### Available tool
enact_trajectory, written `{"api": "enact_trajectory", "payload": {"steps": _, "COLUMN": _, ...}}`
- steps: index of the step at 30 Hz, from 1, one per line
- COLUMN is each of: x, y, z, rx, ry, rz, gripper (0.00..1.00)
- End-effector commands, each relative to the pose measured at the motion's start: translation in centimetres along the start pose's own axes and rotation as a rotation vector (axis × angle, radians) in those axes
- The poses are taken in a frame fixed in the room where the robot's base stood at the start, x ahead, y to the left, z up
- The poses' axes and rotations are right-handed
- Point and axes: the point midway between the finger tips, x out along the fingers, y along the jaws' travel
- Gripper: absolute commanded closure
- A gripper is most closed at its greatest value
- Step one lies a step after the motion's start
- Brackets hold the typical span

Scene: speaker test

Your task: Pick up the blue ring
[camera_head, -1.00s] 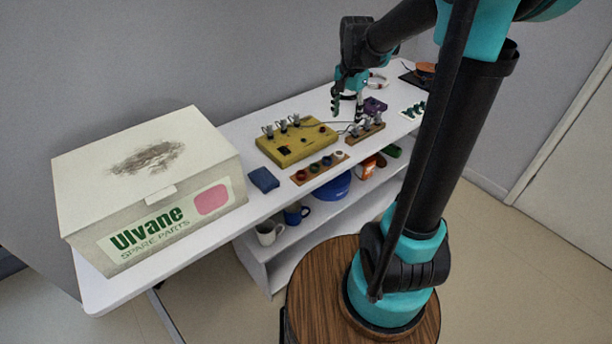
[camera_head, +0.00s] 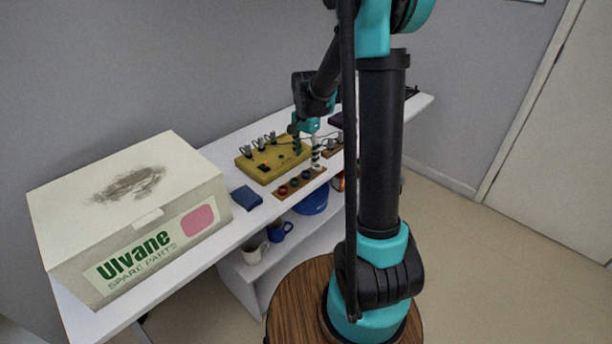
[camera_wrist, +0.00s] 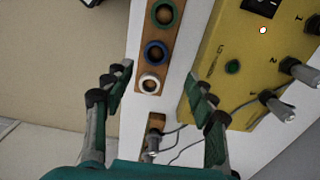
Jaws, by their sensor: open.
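The blue ring (camera_wrist: 156,53) sits on a narrow wooden strip (camera_wrist: 137,68), between a green ring (camera_wrist: 164,13) and a white ring (camera_wrist: 150,83). In the head view the blue ring (camera_head: 305,175) is small, on the strip near the shelf's front edge. My gripper (camera_wrist: 158,76) is open and empty. In the wrist view its fingers lie on either side of the strip, their tips about level with the white and blue rings. In the head view my gripper (camera_head: 307,148) is just behind the strip's right end. Its height above the rings is hard to tell.
A yellow box (camera_wrist: 235,65) with switches and upright metal parts stands close beside the strip, near one finger. A second wooden block (camera_wrist: 156,124) with cables is nearby. A blue block (camera_head: 246,198) and a large Ulvane carton (camera_head: 130,215) stand to the left.

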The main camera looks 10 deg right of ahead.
Motion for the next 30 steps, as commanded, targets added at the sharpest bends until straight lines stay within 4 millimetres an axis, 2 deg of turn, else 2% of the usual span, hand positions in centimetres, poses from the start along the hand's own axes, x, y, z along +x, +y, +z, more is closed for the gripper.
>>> {"api": "enact_trajectory", "payload": {"steps": 7, "x": 1.6, "y": 0.1, "z": 0.1, "rx": 0.0, "ry": 0.0, "rz": 0.0, "gripper": 0.44}}
{"api": "enact_trajectory", "payload": {"steps": 16, "x": 5.4, "y": 0.8, "z": 0.3, "rx": 0.0, "ry": 0.0, "rz": 0.0, "gripper": 0.44}}
{"api": "enact_trajectory", "payload": {"steps": 26, "x": 6.2, "y": 0.8, "z": 0.3, "rx": 0.0, "ry": 0.0, "rz": 0.0, "gripper": 0.44}}
{"api": "enact_trajectory", "payload": {"steps": 30, "x": 6.2, "y": 0.8, "z": 0.3, "rx": 0.0, "ry": 0.0, "rz": 0.0, "gripper": 0.58}}
